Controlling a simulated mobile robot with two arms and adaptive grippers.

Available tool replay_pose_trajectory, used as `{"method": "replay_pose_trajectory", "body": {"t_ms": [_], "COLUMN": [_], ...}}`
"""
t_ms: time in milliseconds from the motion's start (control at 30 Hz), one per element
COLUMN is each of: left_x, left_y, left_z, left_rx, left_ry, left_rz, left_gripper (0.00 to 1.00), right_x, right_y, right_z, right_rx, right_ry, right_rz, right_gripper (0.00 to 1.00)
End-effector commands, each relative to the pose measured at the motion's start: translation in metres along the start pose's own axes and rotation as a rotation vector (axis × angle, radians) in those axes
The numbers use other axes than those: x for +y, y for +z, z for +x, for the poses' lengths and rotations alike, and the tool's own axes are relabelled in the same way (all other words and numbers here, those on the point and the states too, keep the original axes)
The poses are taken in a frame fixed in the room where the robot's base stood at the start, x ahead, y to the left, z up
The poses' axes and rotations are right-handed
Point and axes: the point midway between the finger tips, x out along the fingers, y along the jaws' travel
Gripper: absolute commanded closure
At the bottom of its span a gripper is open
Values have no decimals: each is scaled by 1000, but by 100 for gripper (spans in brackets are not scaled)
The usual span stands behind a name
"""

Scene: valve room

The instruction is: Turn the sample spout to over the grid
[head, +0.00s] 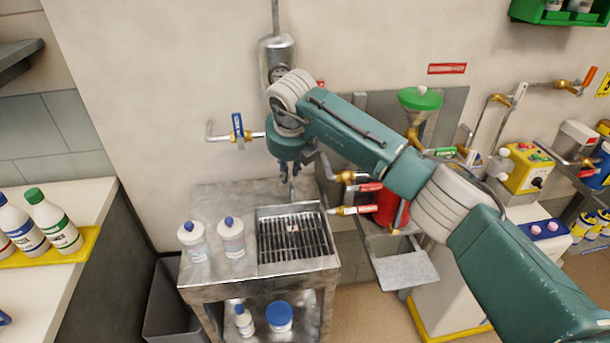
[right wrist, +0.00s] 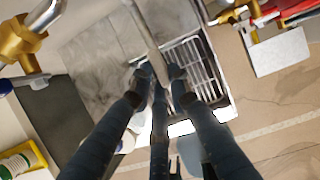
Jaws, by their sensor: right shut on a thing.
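The sample spout (right wrist: 147,35) is a thin grey pipe, running from the top of the right wrist view down between my fingers. In the head view only a short piece of it (head: 291,190) shows below the gripper; the rest is hidden. My right gripper (head: 289,168) is shut on the spout; its dark fingers (right wrist: 160,75) close around it in the right wrist view. The dark slatted grid (head: 295,250) is set in the steel stand's top, below and in front of the gripper. It also shows in the wrist view (right wrist: 205,70), to the right of the pipe. My left gripper is out of view.
Two white bottles with blue caps (head: 231,238) stand left of the grid on the steel stand (head: 210,270). A blue-handled valve (head: 238,128) sticks out left of the gripper. Red-handled valves (head: 362,210) and a funnel with a green lid (head: 420,98) are to the right.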

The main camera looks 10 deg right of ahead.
Motion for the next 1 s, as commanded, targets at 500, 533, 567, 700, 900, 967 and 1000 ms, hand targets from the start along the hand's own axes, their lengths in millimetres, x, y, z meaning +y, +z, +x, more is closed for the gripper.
{"method": "replay_pose_trajectory", "body": {"t_ms": [500, 533, 567, 700, 900, 967, 1000], "left_x": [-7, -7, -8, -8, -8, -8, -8], "left_y": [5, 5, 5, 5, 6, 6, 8], "left_z": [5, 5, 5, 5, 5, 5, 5], "left_rx": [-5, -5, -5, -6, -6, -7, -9], "left_ry": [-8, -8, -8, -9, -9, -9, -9], "left_rz": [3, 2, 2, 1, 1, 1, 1], "left_gripper": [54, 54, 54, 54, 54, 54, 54], "right_x": [9, 9, 10, 10, 9, 9, 9], "right_y": [3, 3, 3, 3, 2, 2, 2], "right_z": [-1, -1, -1, -1, 0, 0, 0], "right_rx": [-5, -5, -5, -5, -3, -2, -2], "right_ry": [-17, -17, -17, -16, -17, -17, -18], "right_rz": [45, 45, 45, 45, 43, 43, 43], "right_gripper": [100, 100, 100, 69, 62, 62, 62]}}
